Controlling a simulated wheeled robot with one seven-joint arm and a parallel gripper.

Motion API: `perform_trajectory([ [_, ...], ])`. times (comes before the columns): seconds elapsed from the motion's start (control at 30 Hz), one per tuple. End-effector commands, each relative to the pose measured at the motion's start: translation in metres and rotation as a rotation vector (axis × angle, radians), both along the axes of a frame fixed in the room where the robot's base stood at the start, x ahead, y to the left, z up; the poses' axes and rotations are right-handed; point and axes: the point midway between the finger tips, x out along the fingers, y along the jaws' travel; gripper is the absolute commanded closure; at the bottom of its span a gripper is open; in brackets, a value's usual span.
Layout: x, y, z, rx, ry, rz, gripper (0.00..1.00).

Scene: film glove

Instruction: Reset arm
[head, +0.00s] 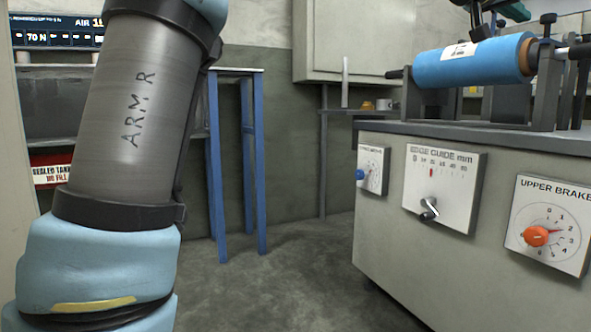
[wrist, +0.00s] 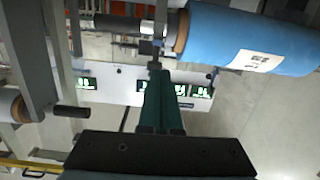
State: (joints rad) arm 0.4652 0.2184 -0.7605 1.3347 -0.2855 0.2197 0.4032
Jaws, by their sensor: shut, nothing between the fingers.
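My arm link (head: 140,105), marked "ARM R", fills the left of the head view. My gripper (wrist: 155,68) has its dark green fingers together, with nothing visible between them, in the middle of the wrist view. In the head view, a green and dark part of what looks like my gripper (head: 479,30) shows at the top edge, above the blue film roll (head: 465,62). In the wrist view the same roll (wrist: 250,38) lies to the upper right of the fingertips. Whether the fingertips touch anything beneath them is hard to tell.
The roll sits in brackets on a grey cabinet with an edge guide panel (head: 440,185) and an upper brake dial (head: 548,228). A blue-legged stand (head: 248,150) is behind my arm. The middle floor (head: 280,290) is clear. Another roll (wrist: 10,106) is at left in the wrist view.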

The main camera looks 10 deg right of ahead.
Motion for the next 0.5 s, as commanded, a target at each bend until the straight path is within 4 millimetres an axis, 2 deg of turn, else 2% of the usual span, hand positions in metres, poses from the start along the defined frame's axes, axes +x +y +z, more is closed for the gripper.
perform_trajectory([
  [0.07,0.014,0.007,-0.012,0.038,0.01,0.027,1.0],
  [0.17,0.044,0.027,-0.044,0.124,0.037,0.087,1.0],
  [0.27,0.083,0.063,-0.09,0.235,0.088,0.174,1.0],
  [0.37,0.117,0.11,-0.135,0.342,0.15,0.267,1.0],
  [0.4,0.129,0.131,-0.153,0.383,0.178,0.304,1.0],
  [0.47,0.143,0.164,-0.178,0.443,0.224,0.36,1.0],
  [0.5,0.151,0.188,-0.194,0.479,0.256,0.397,1.0],
])
